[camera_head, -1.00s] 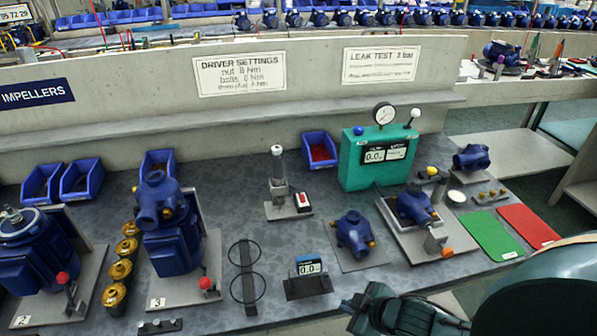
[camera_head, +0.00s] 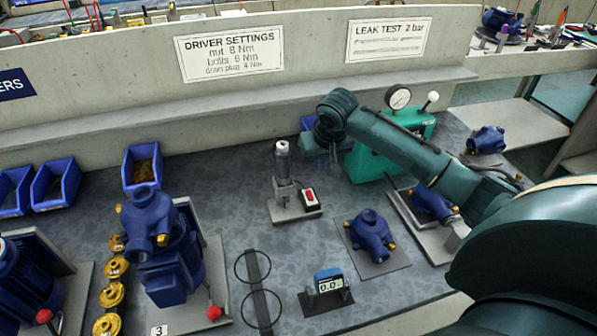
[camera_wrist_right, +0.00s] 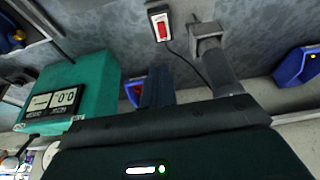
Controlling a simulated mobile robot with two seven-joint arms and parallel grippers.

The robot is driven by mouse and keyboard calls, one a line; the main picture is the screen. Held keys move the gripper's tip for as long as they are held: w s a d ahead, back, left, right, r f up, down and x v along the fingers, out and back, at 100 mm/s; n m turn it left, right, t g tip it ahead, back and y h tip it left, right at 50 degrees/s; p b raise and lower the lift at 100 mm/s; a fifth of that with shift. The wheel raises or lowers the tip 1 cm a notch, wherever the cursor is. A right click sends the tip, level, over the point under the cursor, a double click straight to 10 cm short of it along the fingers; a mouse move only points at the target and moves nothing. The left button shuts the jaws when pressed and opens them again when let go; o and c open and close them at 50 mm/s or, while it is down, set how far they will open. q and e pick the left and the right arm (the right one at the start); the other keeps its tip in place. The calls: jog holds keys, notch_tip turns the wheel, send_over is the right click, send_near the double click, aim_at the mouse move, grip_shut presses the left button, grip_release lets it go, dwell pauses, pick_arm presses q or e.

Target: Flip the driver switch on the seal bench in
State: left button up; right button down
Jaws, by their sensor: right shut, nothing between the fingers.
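The driver switch (camera_head: 309,196) is a red rocker in a white-rimmed box on the seal bench (camera_head: 215,215), beside the upright driver (camera_head: 283,163) in its stand. In the right wrist view the red switch (camera_wrist_right: 161,26) shows at the top, with a cable leading from it and a grey stand part to its right. My right gripper (camera_head: 332,152) is shut and empty. It hangs above the bench, behind and right of the switch, apart from it. Its fingers (camera_wrist_right: 158,88) also show in the right wrist view. My left gripper is out of view.
The green leak tester (camera_head: 365,165) with a gauge stands close to my right gripper, partly hidden by my arm. A blue bin (camera_head: 309,123) is behind the gripper. A blue pump housing (camera_head: 370,232) and a small display (camera_head: 330,281) stand in front.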

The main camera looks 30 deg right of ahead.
jog(key=w, duration=0.1)
send_near(308, 191)
jog(key=b+x, duration=0.1)
jog(key=x, duration=0.4)
jog(key=shift+w+d+f, duration=0.15)
jog(key=shift+w+d, duration=0.05)
jog(key=shift+w, duration=0.05)
jog(key=shift+w+f, duration=0.15)
jog(key=shift+f, duration=0.45)
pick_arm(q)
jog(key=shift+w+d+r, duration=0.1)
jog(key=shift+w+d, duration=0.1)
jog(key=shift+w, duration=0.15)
